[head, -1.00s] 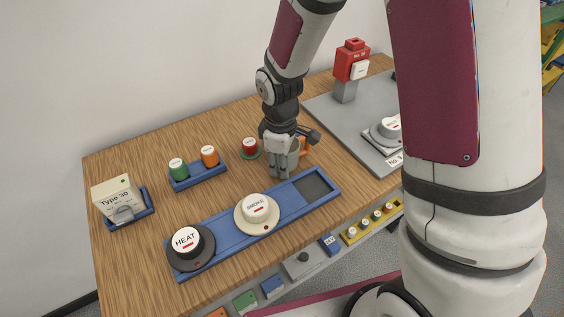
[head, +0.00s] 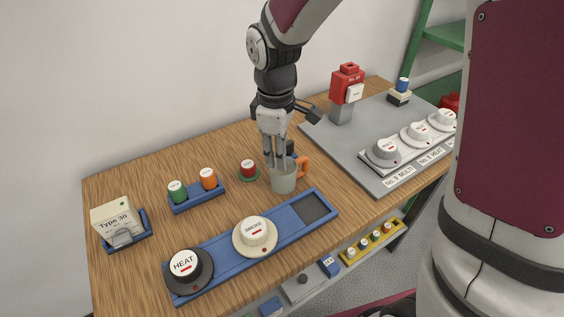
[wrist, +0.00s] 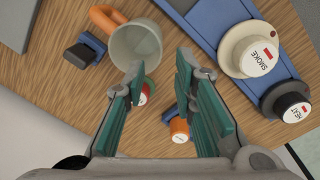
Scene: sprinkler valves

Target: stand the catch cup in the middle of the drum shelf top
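The catch cup appears to be the grey-green mug (head: 284,180) with an orange handle. It stands upright on the wooden bench, handle toward the right. It also shows in the wrist view (wrist: 136,52), open mouth facing the camera. My gripper (head: 275,163) is above the mug, fingers pointing down, and overlaps its rim in the head view. In the wrist view my gripper (wrist: 160,68) has its fingers apart with nothing between them. The mug lies just beyond the left fingertip there; I cannot tell if they touch. I cannot make out a drum shelf.
A blue tray (head: 213,254) with HEAT and SMOKE detectors lies in front of the mug. A red-capped piece (head: 248,168) stands left of it. A small dark block (wrist: 84,50) is close behind it. A grey board (head: 345,152) with detectors and a red box is right.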

